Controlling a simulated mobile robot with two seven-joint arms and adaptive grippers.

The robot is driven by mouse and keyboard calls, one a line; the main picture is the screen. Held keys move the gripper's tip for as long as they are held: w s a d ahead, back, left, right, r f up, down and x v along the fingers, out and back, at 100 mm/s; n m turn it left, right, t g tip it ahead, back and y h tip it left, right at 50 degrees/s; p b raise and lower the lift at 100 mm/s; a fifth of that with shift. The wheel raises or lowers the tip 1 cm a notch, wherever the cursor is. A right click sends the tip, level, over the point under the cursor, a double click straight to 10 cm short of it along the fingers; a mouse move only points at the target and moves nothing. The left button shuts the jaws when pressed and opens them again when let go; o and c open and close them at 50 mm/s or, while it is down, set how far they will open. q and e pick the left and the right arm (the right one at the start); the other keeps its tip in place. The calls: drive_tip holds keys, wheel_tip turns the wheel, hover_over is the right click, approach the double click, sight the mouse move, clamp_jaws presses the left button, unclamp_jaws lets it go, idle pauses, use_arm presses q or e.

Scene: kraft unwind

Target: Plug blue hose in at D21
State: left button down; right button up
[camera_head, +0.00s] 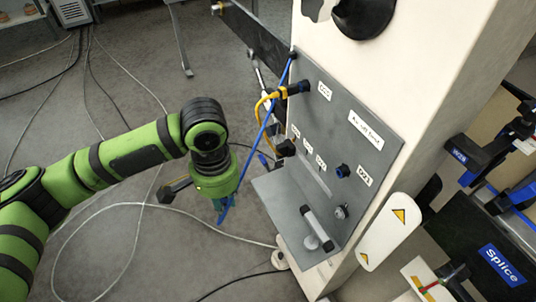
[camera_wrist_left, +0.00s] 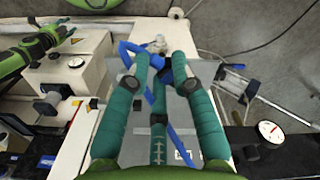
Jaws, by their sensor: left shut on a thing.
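The blue hose (camera_head: 262,135) hangs down from the top of the grey panel (camera_head: 378,138) to my left gripper (camera_head: 222,212). In the left wrist view, the gripper (camera_wrist_left: 160,62) is shut on the blue hose (camera_wrist_left: 157,95), with a dark fitting between the fingertips. Which way its free end points is hard to tell. The D21 port (camera_head: 343,171) is a dark round socket with a blue tint, left of its label (camera_head: 364,175). My gripper is left of and below D21, apart from it. A green arm, apparently my right one, ends in a small gripper (camera_wrist_left: 66,34).
A yellow hose (camera_head: 261,103) with a black connector runs to an upper port. A grey shelf (camera_head: 280,200) with a handle juts out below the panel. A white-and-yellow warning plate (camera_head: 388,230) stands right of the panel. Cables lie on the open floor at left.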

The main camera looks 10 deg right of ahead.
use_arm(q)
drive_tip(key=d+r+m+p, duration=0.1)
drive_tip(key=d+r+m, duration=0.2)
drive_tip(key=d, duration=0.6)
drive_tip(key=s+d+r+m+p, duration=0.1)
drive_tip(key=d+r+m+p, duration=0.1)
drive_tip(key=d, duration=0.7)
drive_tip(key=shift+s+r+m, duration=0.2)
drive_tip(key=shift+r+m, duration=0.45)
drive_tip(key=shift+m, duration=0.45)
use_arm(e)
wheel_tip(320, 180, up, 6)
drive_tip(key=w+a, duration=0.1)
drive_tip(key=shift+w+a, duration=0.2)
drive_tip(key=shift+w, duration=0.15)
drive_tip(key=shift+a, duration=0.2)
use_arm(q)
drive_tip(key=shift+p, duration=0.3)
use_arm(e)
drive_tip(key=shift+r, duration=0.15)
